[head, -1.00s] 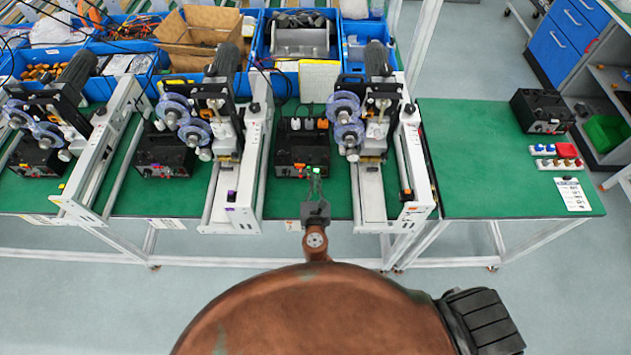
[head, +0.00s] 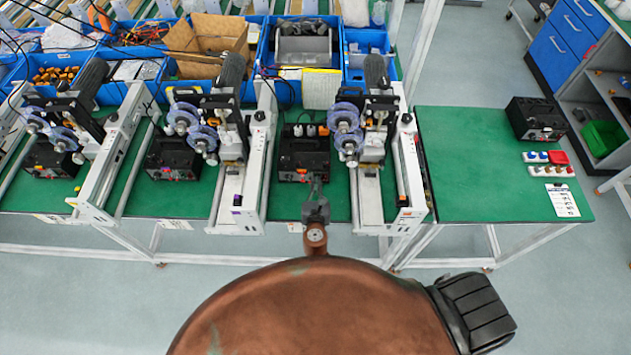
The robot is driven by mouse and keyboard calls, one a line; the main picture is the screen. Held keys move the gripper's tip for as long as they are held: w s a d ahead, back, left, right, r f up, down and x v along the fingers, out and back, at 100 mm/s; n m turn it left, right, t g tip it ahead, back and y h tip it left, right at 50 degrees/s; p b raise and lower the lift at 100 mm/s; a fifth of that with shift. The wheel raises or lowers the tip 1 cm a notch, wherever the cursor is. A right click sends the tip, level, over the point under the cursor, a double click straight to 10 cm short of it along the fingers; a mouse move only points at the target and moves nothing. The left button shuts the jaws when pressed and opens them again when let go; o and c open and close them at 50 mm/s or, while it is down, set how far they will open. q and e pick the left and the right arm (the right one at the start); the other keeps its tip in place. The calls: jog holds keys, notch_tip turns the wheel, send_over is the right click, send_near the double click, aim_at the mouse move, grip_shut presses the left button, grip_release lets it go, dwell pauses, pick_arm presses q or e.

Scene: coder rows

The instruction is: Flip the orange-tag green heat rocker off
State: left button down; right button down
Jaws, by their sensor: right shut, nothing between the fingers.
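The black control box (head: 303,160) stands on the green bench behind my right gripper, with small white and orange parts along its top. An orange-marked tag (head: 294,227) sits on the bench's front edge below it. My right gripper (head: 317,181) is shut and empty, its fingertips pointing at the lower right of the box front. I cannot tell whether they touch it. No green glow shows on the box front now; the fingers partly cover that area, and the rocker itself is too small to make out. My left gripper is not in view.
A white-railed coder machine (head: 372,200) stands right of the box, another (head: 238,195) left of it. Blue bins (head: 300,45) line the back. The right bench (head: 480,180) is mostly clear, with a black box (head: 536,120) and small switches (head: 550,157).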

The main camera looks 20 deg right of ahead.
jog(key=p+v, duration=0.1)
jog(key=v, duration=0.2)
jog(key=shift+s, duration=0.15)
jog(key=r+v, duration=0.1)
jog(key=v, duration=0.8)
jog(key=shift+a+r, duration=0.15)
jog(key=shift+r, duration=0.35)
jog(key=shift+s, duration=0.1)
